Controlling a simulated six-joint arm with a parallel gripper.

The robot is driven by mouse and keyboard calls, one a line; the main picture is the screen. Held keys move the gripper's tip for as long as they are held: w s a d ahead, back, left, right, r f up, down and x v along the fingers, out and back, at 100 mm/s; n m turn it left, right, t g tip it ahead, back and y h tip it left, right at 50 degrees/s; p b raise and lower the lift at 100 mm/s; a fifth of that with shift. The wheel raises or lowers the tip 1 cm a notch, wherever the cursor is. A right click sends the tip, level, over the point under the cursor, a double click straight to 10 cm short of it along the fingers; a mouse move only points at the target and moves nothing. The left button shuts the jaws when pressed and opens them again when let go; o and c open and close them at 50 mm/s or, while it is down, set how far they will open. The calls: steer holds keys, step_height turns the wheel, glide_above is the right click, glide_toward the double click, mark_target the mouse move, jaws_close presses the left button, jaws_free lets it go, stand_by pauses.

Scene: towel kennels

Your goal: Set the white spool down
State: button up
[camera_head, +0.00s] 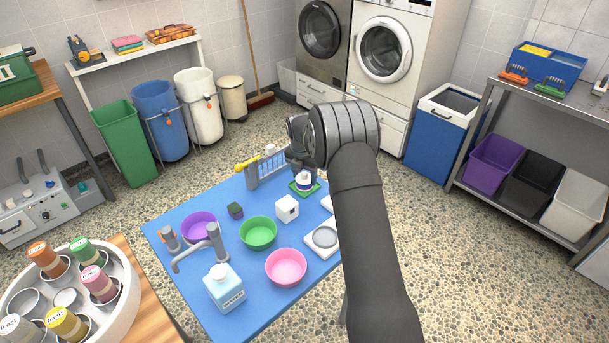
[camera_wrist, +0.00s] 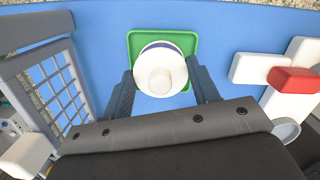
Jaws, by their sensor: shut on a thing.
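The white spool (camera_wrist: 160,72), with a dark blue band, is between the two fingers of my gripper (camera_wrist: 160,82) in the wrist view. My gripper is shut on it. A green square pad (camera_wrist: 134,40) lies directly under the spool on the blue table. In the head view the white spool (camera_head: 304,182) shows upright at the green pad (camera_head: 293,188), below my gripper (camera_head: 302,172). I cannot tell whether its base touches the pad.
A grey rack (camera_head: 266,170) stands close to the left of my gripper. A white cube (camera_head: 287,208), green bowl (camera_head: 258,233), pink bowl (camera_head: 286,267) and white scale (camera_head: 322,239) stand nearer on the blue table (camera_head: 190,272). A red-and-white object (camera_wrist: 294,78) lies right of the pad.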

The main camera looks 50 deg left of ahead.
mark_target(302, 180)
steer(key=shift+f, duration=0.15)
steer(key=o, duration=1)
steer(key=r, duration=0.4)
steer(key=s+r, duration=0.1)
steer(key=r, duration=0.7)
steer(key=shift+s+d+r, duration=0.1)
steer(key=shift+s+d, duration=0.1)
